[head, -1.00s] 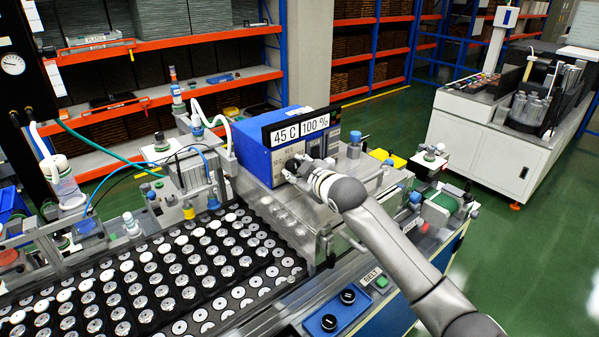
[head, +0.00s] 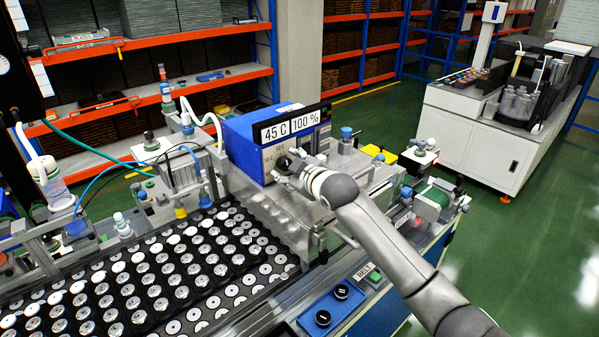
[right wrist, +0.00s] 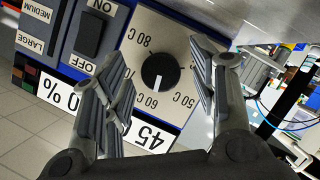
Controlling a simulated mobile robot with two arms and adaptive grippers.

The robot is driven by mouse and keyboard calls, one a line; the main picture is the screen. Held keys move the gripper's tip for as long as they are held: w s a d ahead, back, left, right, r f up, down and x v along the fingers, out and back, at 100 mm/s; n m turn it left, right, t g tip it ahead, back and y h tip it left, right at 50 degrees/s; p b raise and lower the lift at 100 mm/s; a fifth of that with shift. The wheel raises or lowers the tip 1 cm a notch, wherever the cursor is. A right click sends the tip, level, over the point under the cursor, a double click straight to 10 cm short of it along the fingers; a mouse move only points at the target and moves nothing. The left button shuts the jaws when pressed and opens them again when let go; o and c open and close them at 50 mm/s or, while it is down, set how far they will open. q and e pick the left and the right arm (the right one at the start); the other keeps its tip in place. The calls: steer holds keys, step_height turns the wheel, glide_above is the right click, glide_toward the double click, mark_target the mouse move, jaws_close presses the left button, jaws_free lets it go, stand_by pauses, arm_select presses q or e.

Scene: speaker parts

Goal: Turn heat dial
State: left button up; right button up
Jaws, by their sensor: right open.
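The heat dial is a round black knob with a white mark, on a pale panel of a blue box (head: 240,147). In the right wrist view the dial (right wrist: 160,71) is ringed by temperature labels, including 80 C, 60 C and 50 C. My right gripper (head: 284,178) is at the panel. In the right wrist view my right gripper (right wrist: 160,98) is open, its fingers on either side of the dial, with gaps to it. The display (head: 291,126) reads 45 C and 100 %. My left gripper is not in view.
An ON/OFF switch (right wrist: 92,34) sits beside the dial panel. A tray with many white discs (head: 160,275) lies at left. A blue box with two black knobs (head: 330,309) is in front. A white machine (head: 465,145) stands apart at right.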

steer(key=v, duration=1.1)
steer(key=shift+s, duration=0.3)
steer(key=shift+o, duration=0.3)
steer(key=shift+d, duration=0.2)
